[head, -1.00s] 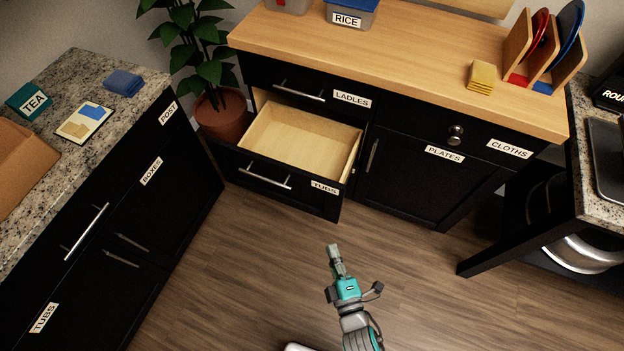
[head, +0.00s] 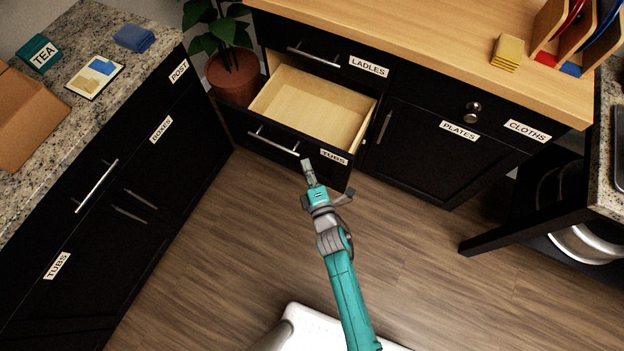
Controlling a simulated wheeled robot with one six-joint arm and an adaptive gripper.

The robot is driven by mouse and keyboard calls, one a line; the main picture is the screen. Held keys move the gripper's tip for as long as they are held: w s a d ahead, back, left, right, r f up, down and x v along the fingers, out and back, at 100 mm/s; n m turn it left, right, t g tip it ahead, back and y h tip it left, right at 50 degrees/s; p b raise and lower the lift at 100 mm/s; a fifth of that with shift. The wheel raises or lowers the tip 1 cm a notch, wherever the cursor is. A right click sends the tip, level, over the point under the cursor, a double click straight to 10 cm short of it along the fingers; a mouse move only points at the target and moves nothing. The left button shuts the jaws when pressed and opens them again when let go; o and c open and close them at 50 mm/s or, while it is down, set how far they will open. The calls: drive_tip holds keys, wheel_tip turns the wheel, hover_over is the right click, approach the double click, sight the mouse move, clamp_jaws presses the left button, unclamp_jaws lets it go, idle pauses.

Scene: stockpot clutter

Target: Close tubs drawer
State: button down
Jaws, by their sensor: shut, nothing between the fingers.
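The tubs drawer (head: 325,145) is pulled out of the black cabinet under the wooden counter, below the ladles drawer. Its light wood inside is empty. Its black front carries a TUBS label (head: 334,157) at the right and a silver bar handle (head: 273,141). My gripper (head: 307,164) is shut and empty. In the picture its tip lies just at the lower right part of the drawer front, between the handle and the label. I cannot tell whether it touches the front. Another TUBS label (head: 57,265) is on the left cabinet.
The ladles drawer (head: 330,62) above is shut. The plates door (head: 425,150) is shut at the right. A potted plant (head: 233,78) stands left of the open drawer. The left granite counter (head: 60,110) holds a box. The wood floor (head: 410,260) is clear.

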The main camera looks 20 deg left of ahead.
sight(308, 143)
drive_tip(key=shift+w+a, duration=0.2)
drive_tip(key=shift+w, duration=2.25)
